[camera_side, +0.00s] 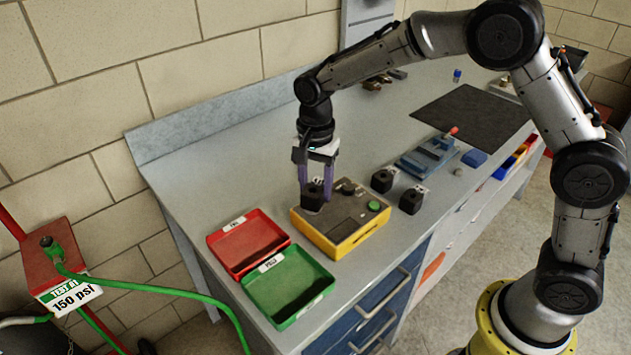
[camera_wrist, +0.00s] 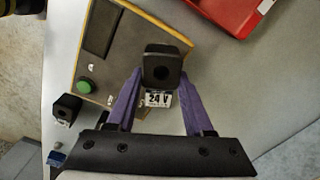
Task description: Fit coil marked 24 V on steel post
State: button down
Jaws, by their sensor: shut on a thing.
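My gripper (camera_side: 315,178) has purple fingers and is shut on a black block-shaped coil (camera_side: 313,196) over the left part of the yellow test box (camera_side: 345,248). Two other black coils stand on the bench right of the box, one farther back (camera_side: 382,180) and one nearer (camera_side: 412,200).
A red tray (camera_side: 283,237) and a green tray (camera_side: 325,287) lie left of and in front of the box. The box has a green button (camera_side: 374,206) and a dark knob. A blue vise (camera_side: 428,158) and a black mat (camera_side: 470,112) lie farther right.

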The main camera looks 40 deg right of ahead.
jog(key=shift+f, duration=0.35)
dwell(0.4)
grip_release()
dwell(0.4)
jog(key=shift+r, duration=0.1)
jog(key=shift+r, duration=3.4)
